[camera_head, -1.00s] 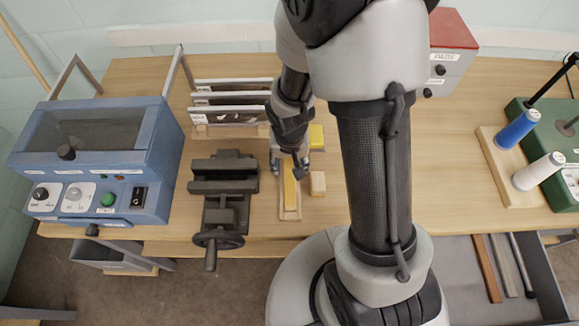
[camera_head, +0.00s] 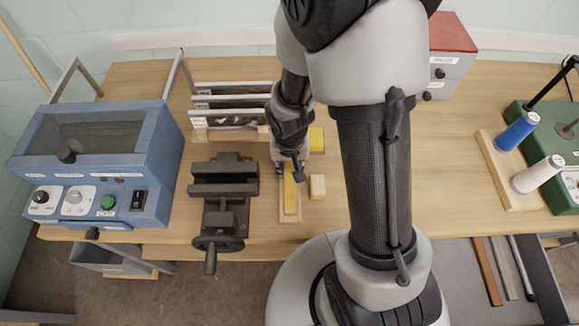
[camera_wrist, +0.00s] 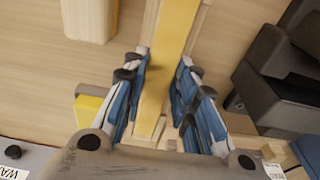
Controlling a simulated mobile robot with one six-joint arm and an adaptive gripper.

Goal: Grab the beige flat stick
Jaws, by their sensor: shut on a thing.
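A yellowish-beige flat stick (camera_head: 290,196) lies lengthwise in a shallow wooden holder (camera_head: 290,219) on the table, just right of the dark vise. It also shows in the wrist view (camera_wrist: 176,30), running between the blue-padded fingers. My gripper (camera_head: 290,172) points down over the stick's far part and is shut on it. In the wrist view the fingers of my gripper (camera_wrist: 164,62) stand on both sides of the stick. My gripper hides part of the stick in the head view.
The dark vise (camera_head: 224,190) stands close on the left. A small wooden block (camera_head: 317,187) and a yellow block (camera_head: 316,139) sit close on the right. A rack of framed strips (camera_head: 232,105) is behind. A blue machine (camera_head: 95,165) fills the left.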

